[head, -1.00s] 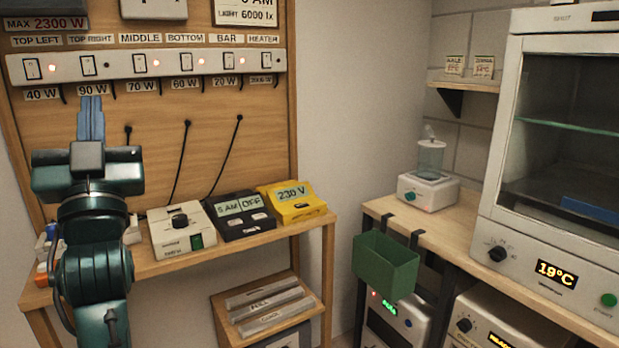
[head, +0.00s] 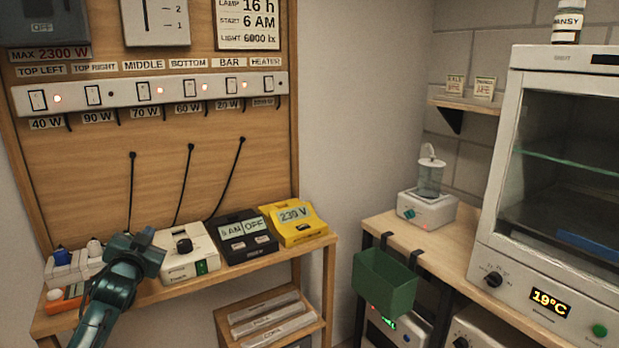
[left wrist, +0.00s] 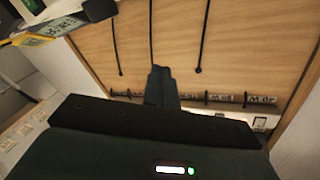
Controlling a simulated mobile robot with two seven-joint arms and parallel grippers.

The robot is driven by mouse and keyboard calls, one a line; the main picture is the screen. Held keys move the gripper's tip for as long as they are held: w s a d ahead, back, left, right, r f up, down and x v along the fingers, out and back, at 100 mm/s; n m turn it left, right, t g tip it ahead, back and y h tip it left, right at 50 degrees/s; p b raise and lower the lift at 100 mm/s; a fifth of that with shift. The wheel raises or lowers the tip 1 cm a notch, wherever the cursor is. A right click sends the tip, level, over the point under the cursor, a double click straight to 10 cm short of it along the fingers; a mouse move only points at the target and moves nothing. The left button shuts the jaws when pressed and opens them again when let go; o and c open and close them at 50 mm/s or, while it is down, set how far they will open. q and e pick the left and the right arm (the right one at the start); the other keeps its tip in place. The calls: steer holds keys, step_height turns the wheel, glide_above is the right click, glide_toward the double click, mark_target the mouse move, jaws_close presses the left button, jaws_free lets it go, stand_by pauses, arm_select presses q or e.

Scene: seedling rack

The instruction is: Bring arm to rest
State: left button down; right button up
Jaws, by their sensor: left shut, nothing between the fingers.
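My left gripper (head: 146,236) is low in front of the left part of the bench shelf, near the cream box with a black knob (head: 188,252). Its fingers are together and empty. In the left wrist view the closed fingers (left wrist: 160,84) point toward the wooden board with hanging black cords. My left forearm hides part of the shelf. My right arm is not in view.
The switch strip (head: 150,92) runs across the wooden board (head: 80,180). A black timer box (head: 246,236) and a yellow meter (head: 293,224) stand on the shelf. A green bin (head: 386,284) hangs from the right bench. Open space lies between the two benches.

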arm_select(q)
steer(key=s+d+f+g+h, duration=0.2)
steer(key=s+d+f, duration=0.45)
steer(key=f, duration=0.35)
steer(key=s+d+f+g+h, duration=0.1)
steer(key=s+d+f+h, duration=0.1)
steer(key=s+d+f, duration=0.45)
steer(key=s+d+f+g+h, duration=0.1)
steer(key=s+d+f, duration=0.2)
steer(key=s, duration=0.6)
steer(key=s+d+f+g, duration=0.1)
steer(key=s+d+f, duration=0.2)
steer(key=s, duration=0.5)
steer(key=s+d+f+n+g+h, duration=0.1)
steer(key=s+d+f+g, duration=0.1)
steer(key=s+f, duration=0.3)
steer(key=s+d, duration=0.1)
steer(key=s, duration=0.3)
steer(key=shift+s+d+h, duration=0.2)
steer(key=shift+s+h, duration=0.1)
